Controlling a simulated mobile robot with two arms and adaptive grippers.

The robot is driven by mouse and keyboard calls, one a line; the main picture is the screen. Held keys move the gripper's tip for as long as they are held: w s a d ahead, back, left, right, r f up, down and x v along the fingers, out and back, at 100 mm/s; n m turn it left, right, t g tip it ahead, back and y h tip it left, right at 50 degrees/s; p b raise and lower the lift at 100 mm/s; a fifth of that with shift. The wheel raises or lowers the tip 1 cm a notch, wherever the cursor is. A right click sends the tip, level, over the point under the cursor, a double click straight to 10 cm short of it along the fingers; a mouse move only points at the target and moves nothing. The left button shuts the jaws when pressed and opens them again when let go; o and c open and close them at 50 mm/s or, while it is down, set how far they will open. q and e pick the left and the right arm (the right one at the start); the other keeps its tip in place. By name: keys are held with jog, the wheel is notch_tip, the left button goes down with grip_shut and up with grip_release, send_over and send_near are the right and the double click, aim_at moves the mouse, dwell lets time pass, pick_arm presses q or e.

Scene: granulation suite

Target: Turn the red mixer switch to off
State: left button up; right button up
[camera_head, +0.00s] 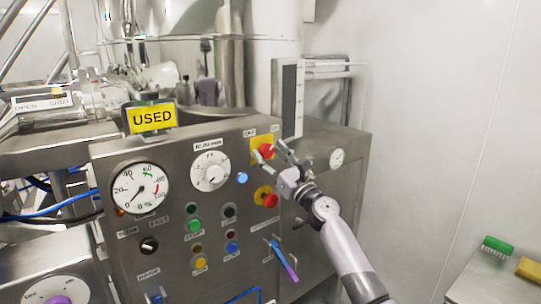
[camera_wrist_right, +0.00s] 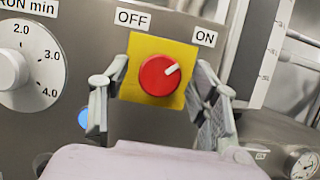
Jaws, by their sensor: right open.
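The red mixer switch (camera_head: 266,151) is a round knob on a yellow plate (camera_head: 255,142) at the upper right of the steel control panel. In the right wrist view the red switch (camera_wrist_right: 158,76) has a white pointer mark aimed up and right, toward the ON label (camera_wrist_right: 204,37). The OFF label (camera_wrist_right: 132,18) is above and left of it. My right gripper (camera_head: 275,163) is open at the switch. In the right wrist view its fingers (camera_wrist_right: 160,72) stand on either side of the yellow plate, apart from the red knob. Whether they touch the plate is unclear. My left gripper is out of view.
A red button on a yellow base (camera_head: 268,197) sits below the switch. A timer dial (camera_head: 210,171), a round gauge (camera_head: 141,190) and several coloured buttons lie to the left. A yellow USED sign (camera_head: 152,117) stands on top.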

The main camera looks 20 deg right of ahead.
jog(key=shift+c, duration=0.6)
jog(key=c, duration=1)
